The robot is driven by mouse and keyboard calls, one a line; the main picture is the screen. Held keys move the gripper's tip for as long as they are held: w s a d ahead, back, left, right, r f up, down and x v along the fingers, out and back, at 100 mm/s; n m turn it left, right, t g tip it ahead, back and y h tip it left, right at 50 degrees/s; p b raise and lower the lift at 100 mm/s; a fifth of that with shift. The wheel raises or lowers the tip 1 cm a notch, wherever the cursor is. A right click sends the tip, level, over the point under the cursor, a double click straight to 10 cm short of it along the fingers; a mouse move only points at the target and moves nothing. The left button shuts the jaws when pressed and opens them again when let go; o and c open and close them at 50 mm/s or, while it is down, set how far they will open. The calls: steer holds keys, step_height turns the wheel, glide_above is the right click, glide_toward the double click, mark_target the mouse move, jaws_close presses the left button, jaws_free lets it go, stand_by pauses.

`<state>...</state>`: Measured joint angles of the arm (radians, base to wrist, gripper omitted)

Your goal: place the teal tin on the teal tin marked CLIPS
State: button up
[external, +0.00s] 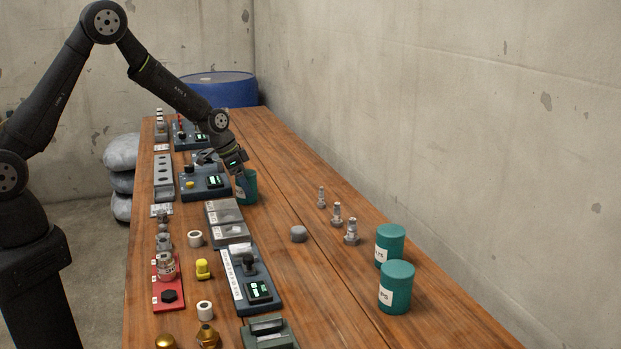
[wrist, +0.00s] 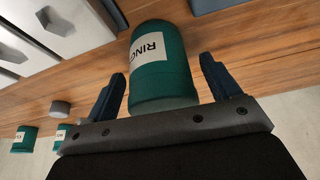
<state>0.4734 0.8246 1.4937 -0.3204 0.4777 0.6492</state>
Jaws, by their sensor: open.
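A teal tin (external: 247,187) stands on the table below my gripper (external: 239,171). In the wrist view this tin (wrist: 160,72) has a white label that reads "RING", with its end cut off. My gripper (wrist: 164,75) is open, with one finger on each side of the tin and a gap on both sides. Two more teal tins stand apart from it near the table's right edge. The nearer tin (external: 397,288) has a label ending in "PS", its start hidden by the curve. The farther tin (external: 390,243) has a label that seems to end in "TS".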

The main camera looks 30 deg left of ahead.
steer(key=shift+o, duration=0.5)
steer(key=v, duration=1.2)
steer(key=shift+r, duration=0.15)
steer(key=s+a+f+n+g+h, duration=0.3)
steer(key=s+a+f+n+h, duration=0.2)
steer(key=n, duration=1.1)
steer(key=w+a+r+n+t+h, duration=0.15)
steer(key=a+n+t+h, duration=0.35)
steer(key=n, duration=1.1)
steer(key=shift+n+y, duration=0.3)
steer(key=shift+y, duration=0.2)
steer(key=x, duration=1.1)
steer(key=w+x, duration=0.1)
steer(key=x, duration=0.5)
steer(key=shift+a+f, duration=0.1)
steer(key=shift+a, duration=0.2)
steer(key=c, duration=1.3)
